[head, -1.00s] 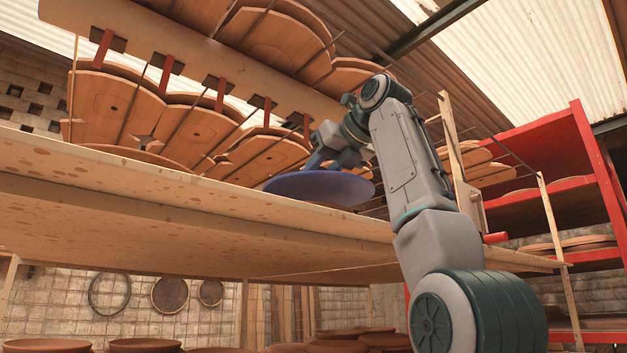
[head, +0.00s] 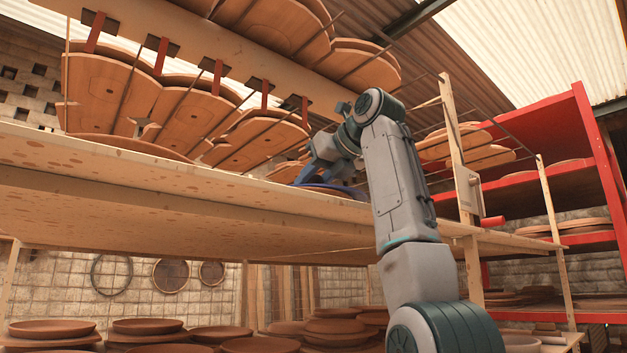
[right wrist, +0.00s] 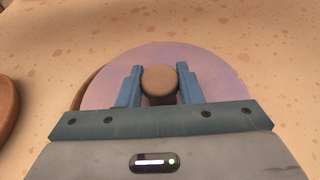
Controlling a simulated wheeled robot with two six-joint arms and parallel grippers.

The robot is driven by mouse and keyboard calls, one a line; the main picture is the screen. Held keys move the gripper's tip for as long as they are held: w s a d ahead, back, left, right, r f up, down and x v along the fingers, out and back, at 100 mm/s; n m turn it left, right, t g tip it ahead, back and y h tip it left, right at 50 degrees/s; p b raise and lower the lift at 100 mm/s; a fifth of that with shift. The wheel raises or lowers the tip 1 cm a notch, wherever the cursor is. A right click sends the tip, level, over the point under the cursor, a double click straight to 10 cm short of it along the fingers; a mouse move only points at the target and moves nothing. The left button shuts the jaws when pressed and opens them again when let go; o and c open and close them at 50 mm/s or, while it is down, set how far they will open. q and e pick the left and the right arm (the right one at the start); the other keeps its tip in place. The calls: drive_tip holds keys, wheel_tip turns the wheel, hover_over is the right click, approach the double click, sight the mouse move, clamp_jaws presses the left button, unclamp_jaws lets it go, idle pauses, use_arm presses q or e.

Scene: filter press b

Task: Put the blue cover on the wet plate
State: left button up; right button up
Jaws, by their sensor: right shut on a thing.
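The blue cover (head: 345,190) is low over the shelf board in the head view, partly hidden by the board's edge and my arm. In the right wrist view the round cover (right wrist: 215,75) looks pale purple, with a brown knob (right wrist: 160,80) on top. My right gripper (right wrist: 158,73) is shut on the knob, one blue finger on each side. A thin brown rim (right wrist: 92,88), apparently the wet plate, peeks out at the cover's left edge; the rest is hidden. I cannot tell whether the cover touches it. My left gripper is out of view.
The wooden shelf board (head: 130,185) is speckled. Another brown clay piece (right wrist: 6,108) lies at the wrist view's left edge. A wooden post (head: 457,150) and a red rack (head: 590,160) stand to the right. Clay plates (head: 150,326) fill the space below.

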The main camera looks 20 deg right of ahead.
drive_tip(key=shift+s+f+b, duration=0.1)
drive_tip(key=shift+f+b, duration=0.15)
drive_tip(key=shift+b, duration=0.05)
drive_tip(key=o, duration=1)
drive_tip(key=shift+r, duration=0.1)
drive_tip(key=shift+o, duration=0.5)
drive_tip(key=shift+w, duration=0.2)
drive_tip(key=shift+s, duration=0.1)
drive_tip(key=shift+r+p, duration=0.3)
drive_tip(key=shift+p, duration=0.15)
drive_tip(key=shift+s+d+r+b, duration=0.1)
drive_tip(key=shift+s+d+b, duration=0.1)
drive_tip(key=shift+s+b, duration=0.3)
drive_tip(key=shift+s+d+b, duration=0.15)
drive_tip(key=shift+s+b, duration=0.35)
drive_tip(key=b+v, duration=0.2)
drive_tip(key=v, duration=0.7)
drive_tip(key=shift+s+r, duration=0.25)
drive_tip(key=shift+r, duration=0.1)
drive_tip(key=shift+d, duration=0.1)
